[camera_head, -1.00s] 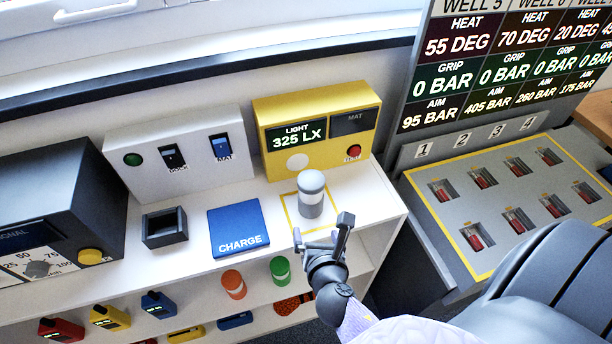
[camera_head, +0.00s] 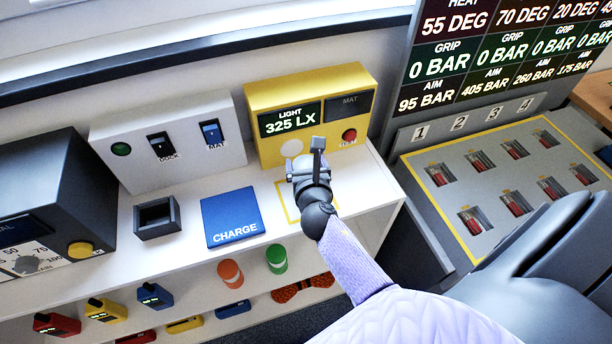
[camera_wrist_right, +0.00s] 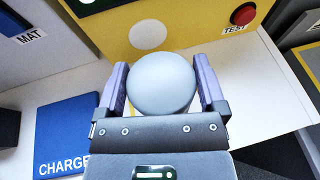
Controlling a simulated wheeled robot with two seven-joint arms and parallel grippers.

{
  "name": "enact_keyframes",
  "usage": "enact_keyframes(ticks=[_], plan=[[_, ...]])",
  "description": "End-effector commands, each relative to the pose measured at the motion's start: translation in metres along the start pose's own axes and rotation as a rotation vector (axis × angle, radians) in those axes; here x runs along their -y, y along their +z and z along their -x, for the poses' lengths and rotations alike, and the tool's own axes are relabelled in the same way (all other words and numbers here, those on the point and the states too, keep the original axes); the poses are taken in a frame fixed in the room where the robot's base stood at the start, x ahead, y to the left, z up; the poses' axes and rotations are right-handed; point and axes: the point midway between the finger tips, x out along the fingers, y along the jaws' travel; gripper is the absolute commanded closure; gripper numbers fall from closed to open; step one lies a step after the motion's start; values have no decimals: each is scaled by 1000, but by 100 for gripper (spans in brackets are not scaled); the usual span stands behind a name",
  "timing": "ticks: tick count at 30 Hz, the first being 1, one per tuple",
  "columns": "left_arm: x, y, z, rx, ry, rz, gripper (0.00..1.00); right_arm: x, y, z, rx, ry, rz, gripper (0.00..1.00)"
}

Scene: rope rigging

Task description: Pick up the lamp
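The lamp (camera_wrist_right: 162,90) shows in the right wrist view as a smooth grey rounded top, between the two fingers of my right gripper (camera_wrist_right: 162,82). The fingers are set wide apart, one on each side of it. I cannot tell whether they touch it. In the head view my right gripper (camera_head: 308,163) is over the lamp's place and hides most of it. The lamp stands at the yellow-outlined square (camera_head: 284,203) on the white shelf top, in front of the yellow light box (camera_head: 320,88). My left gripper is not in view.
A blue CHARGE pad (camera_head: 233,217) and a dark open holder (camera_head: 157,217) lie to the left. A white switch box (camera_head: 190,150) stands behind them. The grey panel (camera_head: 450,195) with several red items is at right. Orange and green cylinders sit on the lower shelf.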

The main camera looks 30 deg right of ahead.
Motion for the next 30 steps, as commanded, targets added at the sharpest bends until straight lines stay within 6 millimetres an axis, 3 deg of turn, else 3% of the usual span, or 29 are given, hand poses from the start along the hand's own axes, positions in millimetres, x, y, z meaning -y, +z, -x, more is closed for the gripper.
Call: enact_keyframes(ticks=[1,2,11,22,30], plan=[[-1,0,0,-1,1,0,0,0,0,0,0,0,0,30],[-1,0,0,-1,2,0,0,0,0,0,0,0,0,36],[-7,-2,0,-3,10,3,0,0,0,0,-1,0,-1,100],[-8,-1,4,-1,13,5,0,0,5,2,1,1,-1,100],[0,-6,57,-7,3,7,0,0,74,23,5,3,0,100]])
